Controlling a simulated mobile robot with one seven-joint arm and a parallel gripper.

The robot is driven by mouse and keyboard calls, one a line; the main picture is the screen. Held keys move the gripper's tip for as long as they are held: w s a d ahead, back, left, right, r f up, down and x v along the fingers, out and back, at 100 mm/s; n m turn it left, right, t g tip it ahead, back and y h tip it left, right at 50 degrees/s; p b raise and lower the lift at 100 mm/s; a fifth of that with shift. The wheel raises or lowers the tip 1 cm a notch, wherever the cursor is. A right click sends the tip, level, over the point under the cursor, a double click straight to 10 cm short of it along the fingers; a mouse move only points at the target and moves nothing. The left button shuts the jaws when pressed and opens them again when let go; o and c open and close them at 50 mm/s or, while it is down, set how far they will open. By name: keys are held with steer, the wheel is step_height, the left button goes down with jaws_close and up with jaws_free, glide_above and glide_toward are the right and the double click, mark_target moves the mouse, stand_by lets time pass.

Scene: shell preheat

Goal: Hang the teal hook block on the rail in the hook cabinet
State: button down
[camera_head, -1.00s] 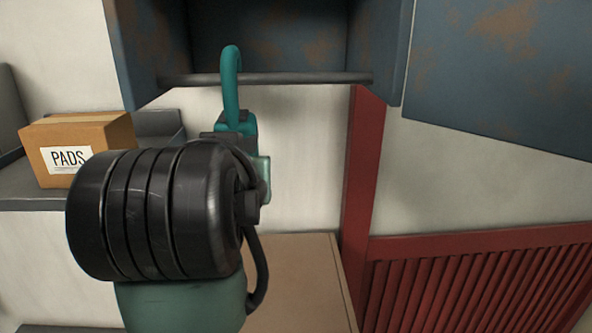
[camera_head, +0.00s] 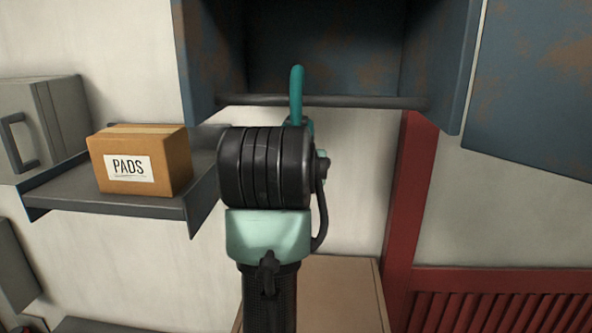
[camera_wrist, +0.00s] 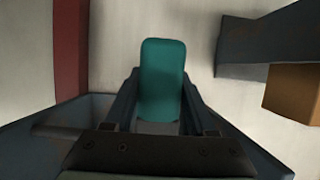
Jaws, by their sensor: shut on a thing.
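The teal hook block shows in the head view as an upright hook (camera_head: 297,88), seen nearly edge-on. Its top rises above the dark rail (camera_head: 375,102) and crosses it in the picture. I cannot tell whether the hook is over the rail or in front of it. The rail runs along the lower front of the blue hook cabinet (camera_head: 325,45). In the wrist view my gripper (camera_wrist: 160,97) is shut on the teal block (camera_wrist: 163,62), with a finger on each side. In the head view my own arm hides the jaws and most of the block.
A cardboard PADS box (camera_head: 140,162) sits on a grey shelf (camera_head: 110,198) at the left. The cabinet's open rusty door (camera_head: 530,85) is at the right, beyond a red post (camera_head: 408,190). A brown box-like surface (camera_head: 345,285) lies below.

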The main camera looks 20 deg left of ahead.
steer(key=shift+f+b+x, duration=0.25)
steer(key=shift+b+x, duration=0.3)
steer(key=shift+x, duration=1.35)
steer(key=shift+s, duration=0.15)
